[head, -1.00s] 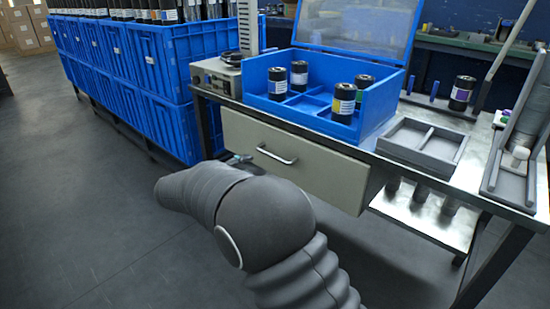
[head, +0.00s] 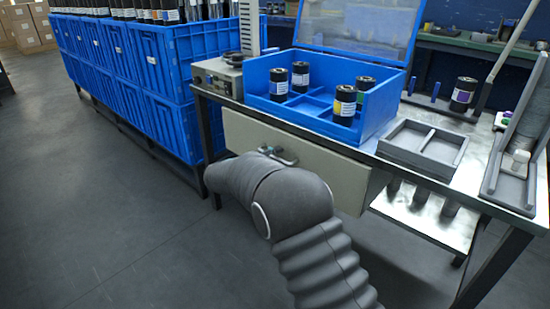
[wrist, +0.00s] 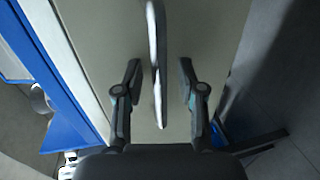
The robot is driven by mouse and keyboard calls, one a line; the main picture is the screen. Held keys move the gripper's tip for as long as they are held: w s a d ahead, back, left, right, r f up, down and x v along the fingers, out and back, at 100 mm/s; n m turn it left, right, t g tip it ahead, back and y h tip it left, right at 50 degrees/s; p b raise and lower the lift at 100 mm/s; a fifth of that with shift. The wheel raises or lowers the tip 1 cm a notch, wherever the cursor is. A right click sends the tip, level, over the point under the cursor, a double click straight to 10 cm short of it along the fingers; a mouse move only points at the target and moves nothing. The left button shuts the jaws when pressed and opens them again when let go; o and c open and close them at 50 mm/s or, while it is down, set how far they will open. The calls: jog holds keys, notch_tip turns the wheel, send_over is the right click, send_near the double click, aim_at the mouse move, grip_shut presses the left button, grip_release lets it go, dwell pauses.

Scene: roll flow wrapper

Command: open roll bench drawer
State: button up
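The roll bench drawer has a beige front (head: 325,172) below the bench top, and it looks shut. Its metal bar handle (head: 287,159) is partly hidden by my gripper (head: 276,154) in the head view. In the wrist view the drawer front (wrist: 205,35) fills the middle. The handle (wrist: 156,60) runs lengthwise between the two fingers of my gripper (wrist: 160,85). The fingers are apart, with a gap on each side of the handle, so my gripper is open around it without visible contact.
The steel bench (head: 480,170) carries a blue box (head: 350,132) with several black rolls, a grey tray (head: 425,148) and a small device (head: 217,76). Blue crates (head: 180,75) stand left of the bench. The floor (head: 90,210) at the front left is clear.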

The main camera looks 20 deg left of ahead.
grip_shut()
